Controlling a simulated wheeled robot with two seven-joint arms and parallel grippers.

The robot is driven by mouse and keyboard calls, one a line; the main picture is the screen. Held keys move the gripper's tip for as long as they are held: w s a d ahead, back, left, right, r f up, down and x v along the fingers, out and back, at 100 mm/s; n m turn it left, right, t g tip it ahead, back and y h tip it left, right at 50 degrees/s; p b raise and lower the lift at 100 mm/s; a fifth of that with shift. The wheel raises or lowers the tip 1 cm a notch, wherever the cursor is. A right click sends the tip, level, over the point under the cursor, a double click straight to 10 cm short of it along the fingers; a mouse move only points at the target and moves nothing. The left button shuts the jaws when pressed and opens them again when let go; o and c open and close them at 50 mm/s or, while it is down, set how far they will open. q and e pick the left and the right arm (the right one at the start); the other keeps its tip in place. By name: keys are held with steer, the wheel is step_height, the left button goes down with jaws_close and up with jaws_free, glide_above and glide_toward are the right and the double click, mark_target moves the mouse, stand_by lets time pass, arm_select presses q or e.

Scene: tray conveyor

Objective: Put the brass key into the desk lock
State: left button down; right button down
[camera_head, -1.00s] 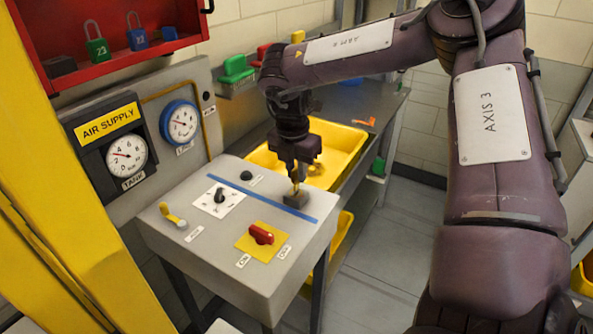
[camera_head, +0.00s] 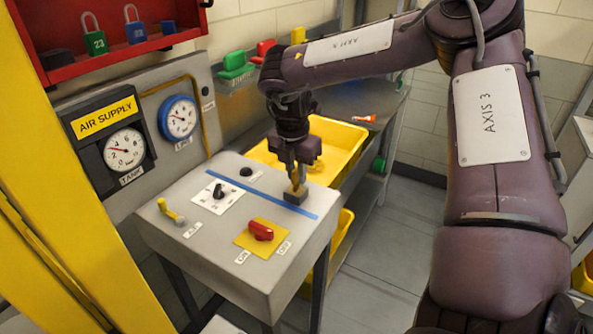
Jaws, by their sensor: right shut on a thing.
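My right gripper (camera_head: 296,178) points down at the back right corner of the grey desk (camera_head: 210,250). It is shut on the brass key (camera_head: 297,181), a small golden sliver that is mostly hidden by the jaws. Directly below is a small dark grey-brown block (camera_head: 296,196), apparently the desk lock, beyond the blue stripe. The key's lower end meets the block's top in the picture; whether it is inside or just touching is too small to tell. My left gripper is out of view.
The desk top carries a red switch (camera_head: 260,231) on a yellow plate, a black dial (camera_head: 219,193), a black button (camera_head: 246,172) and a yellow lever (camera_head: 170,211). A yellow bin (camera_head: 345,140) stands behind my right gripper. Gauges and a red padlock cabinet (camera_head: 120,55) are at left.

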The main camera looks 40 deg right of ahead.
mark_target(296, 169)
steer(key=shift+f+b, duration=0.75)
steer(key=shift+f, duration=0.15)
steer(key=c, duration=1.3)
jaws_free()
steer(key=r, duration=0.5)
steer(key=a+r+b, duration=0.1)
steer(key=r, duration=0.1)
steer(key=shift+s+r, duration=0.1)
steer(key=shift+r, duration=0.3)
steer(key=shift+f, duration=0.1)
